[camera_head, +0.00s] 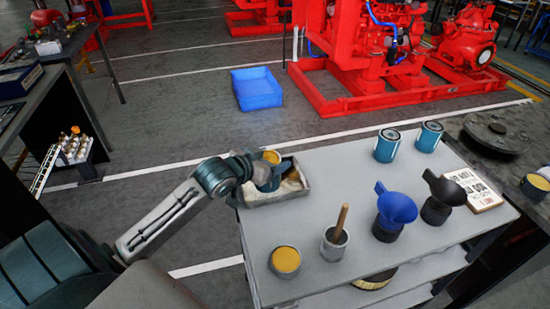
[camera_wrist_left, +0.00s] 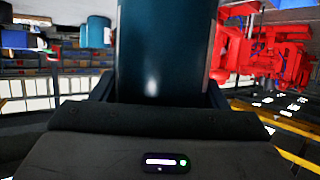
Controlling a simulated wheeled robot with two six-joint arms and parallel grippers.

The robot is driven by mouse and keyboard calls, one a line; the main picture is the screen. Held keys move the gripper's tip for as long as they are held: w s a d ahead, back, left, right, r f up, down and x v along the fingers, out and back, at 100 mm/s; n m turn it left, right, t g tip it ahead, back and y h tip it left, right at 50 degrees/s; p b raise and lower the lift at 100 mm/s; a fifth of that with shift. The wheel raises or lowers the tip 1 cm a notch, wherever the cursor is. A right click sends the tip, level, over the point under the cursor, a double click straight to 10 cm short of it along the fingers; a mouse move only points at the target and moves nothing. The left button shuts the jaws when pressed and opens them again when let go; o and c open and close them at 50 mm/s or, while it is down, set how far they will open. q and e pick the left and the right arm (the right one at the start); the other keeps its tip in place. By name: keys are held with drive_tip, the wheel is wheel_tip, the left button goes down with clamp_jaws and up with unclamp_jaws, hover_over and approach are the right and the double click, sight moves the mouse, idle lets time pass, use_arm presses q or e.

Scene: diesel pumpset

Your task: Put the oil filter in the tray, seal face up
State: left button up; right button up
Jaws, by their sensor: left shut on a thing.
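My left gripper (camera_head: 268,176) is shut on a dark teal cylinder, the oil filter (camera_head: 271,157), whose round yellow end faces up in the head view. The filter also shows in the left wrist view (camera_wrist_left: 167,50) as a teal cylinder between the jaws. The gripper is over the shallow grey tray (camera_head: 285,198) at the table's far left corner. The tray has a pale lining with a brown patch. The gripper hides part of the filter and tray, so I cannot tell whether the filter touches the tray floor. My right gripper is not in view.
The grey table (camera_head: 340,190) also holds two blue filters (camera_head: 387,146) (camera_head: 429,137), a yellow-topped tin (camera_head: 286,261), a cup with a wooden handle (camera_head: 335,242), a blue funnel (camera_head: 396,210) and a black funnel (camera_head: 442,198). The table's middle is clear.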

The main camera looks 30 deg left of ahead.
use_arm(q)
drive_tip(key=w, duration=0.2)
drive_tip(key=w+a, duration=0.1)
drive_tip(key=w, duration=0.1)
drive_tip(key=shift+a+f+p, duration=0.1)
drive_tip(key=shift+f+p, duration=0.05)
drive_tip(key=shift+p, duration=0.15)
drive_tip(key=shift+w+f, duration=0.15)
drive_tip(key=shift+w, duration=0.05)
wheel_tip(320, 180, down, 3)
drive_tip(key=shift+s+r+p, duration=0.1)
drive_tip(key=shift+p, duration=0.35)
drive_tip(key=shift+f, duration=0.25)
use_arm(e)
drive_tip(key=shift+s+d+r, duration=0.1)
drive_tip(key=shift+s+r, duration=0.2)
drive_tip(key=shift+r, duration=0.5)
use_arm(q)
drive_tip(key=o, duration=1.3)
drive_tip(key=shift+f, duration=0.1)
